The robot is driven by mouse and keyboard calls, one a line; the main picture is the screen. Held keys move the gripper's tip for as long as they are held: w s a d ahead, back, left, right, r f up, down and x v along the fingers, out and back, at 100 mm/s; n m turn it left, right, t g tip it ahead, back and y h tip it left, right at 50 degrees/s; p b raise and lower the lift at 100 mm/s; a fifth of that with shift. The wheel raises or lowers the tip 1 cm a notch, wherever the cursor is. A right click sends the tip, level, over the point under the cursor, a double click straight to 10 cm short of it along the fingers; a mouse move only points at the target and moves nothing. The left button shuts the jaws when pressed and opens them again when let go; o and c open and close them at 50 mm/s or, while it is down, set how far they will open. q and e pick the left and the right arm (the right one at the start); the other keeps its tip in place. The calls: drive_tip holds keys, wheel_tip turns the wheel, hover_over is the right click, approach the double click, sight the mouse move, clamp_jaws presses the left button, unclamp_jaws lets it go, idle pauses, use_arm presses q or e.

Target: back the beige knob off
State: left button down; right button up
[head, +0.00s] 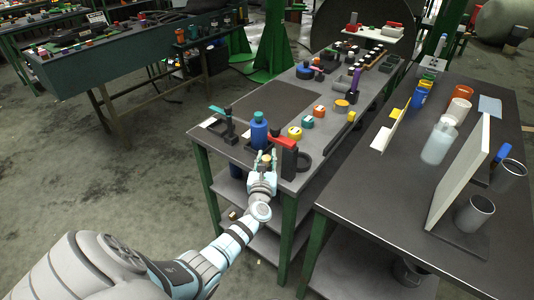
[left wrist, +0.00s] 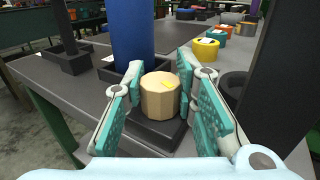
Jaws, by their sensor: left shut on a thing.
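The beige knob (left wrist: 160,97) is a faceted, short cylinder with a small yellow mark on top. It stands upright over a dark square base (left wrist: 150,134), and whether it is threaded onto anything below is hidden. My left gripper (left wrist: 163,100) is shut on the knob, with one teal-padded finger on each side. In the head view, my left gripper (head: 266,163) reaches to the front edge of the bench, and the knob's top (head: 266,157) shows small between its fingers. My right gripper is not in view.
A blue cylinder (left wrist: 125,35) stands in a dark holder just behind the knob. A red-topped black post (head: 289,157) is close on the right. Yellow, teal and orange round parts (head: 307,121) lie farther back. The grey mat area (head: 275,103) at the left is clear.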

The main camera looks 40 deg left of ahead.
use_arm(q)
drive_tip(key=shift+n+g+y+b, duration=0.45)
drive_tip(key=shift+n+g+y, duration=0.7)
drive_tip(key=shift+y, duration=0.35)
drive_tip(key=c, duration=1.3)
unclamp_jaws()
drive_tip(key=shift+a, duration=0.1)
